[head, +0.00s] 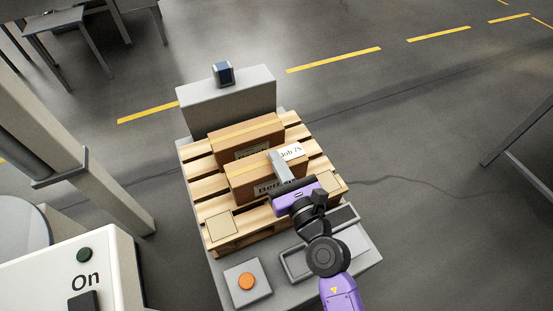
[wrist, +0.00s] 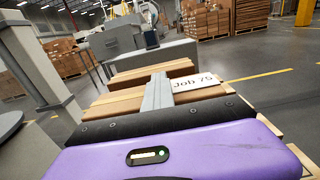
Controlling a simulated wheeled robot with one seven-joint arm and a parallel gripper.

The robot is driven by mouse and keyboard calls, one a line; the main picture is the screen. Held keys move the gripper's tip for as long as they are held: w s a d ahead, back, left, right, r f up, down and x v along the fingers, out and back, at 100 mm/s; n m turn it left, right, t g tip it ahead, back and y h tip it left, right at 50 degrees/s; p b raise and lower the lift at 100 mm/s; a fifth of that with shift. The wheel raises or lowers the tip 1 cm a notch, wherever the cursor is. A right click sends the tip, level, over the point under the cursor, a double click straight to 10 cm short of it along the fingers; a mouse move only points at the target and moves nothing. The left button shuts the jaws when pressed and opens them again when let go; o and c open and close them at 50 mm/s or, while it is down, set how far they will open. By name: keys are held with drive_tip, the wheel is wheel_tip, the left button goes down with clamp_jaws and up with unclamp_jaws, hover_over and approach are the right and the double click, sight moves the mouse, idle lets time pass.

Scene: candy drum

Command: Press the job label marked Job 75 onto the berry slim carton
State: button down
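My gripper (head: 278,160) is over the front carton, its two grey fingers together; they also show in the wrist view (wrist: 158,92). They are shut on the left end of a white label reading "Job 75" (head: 292,151), which sticks out to their right (wrist: 197,83). The front carton (head: 244,183) is slim and brown, with print starting "Berr" on its front; my gripper hides the rest. The label is at the carton's top; I cannot tell whether it touches. A second brown carton (head: 244,135) lies behind, its front print partly hidden.
The cartons are on a wooden pallet (head: 202,187) on a grey platform. A grey block with a dark blue device (head: 224,73) stands behind. A grey tray (head: 296,265) and an orange button (head: 247,281) are in front. A post (head: 100,165) rises at left.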

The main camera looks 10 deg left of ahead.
drive_tip(key=shift+f, duration=0.3)
drive_tip(key=c, duration=1.7)
unclamp_jaws()
drive_tip(key=shift+f, duration=0.1)
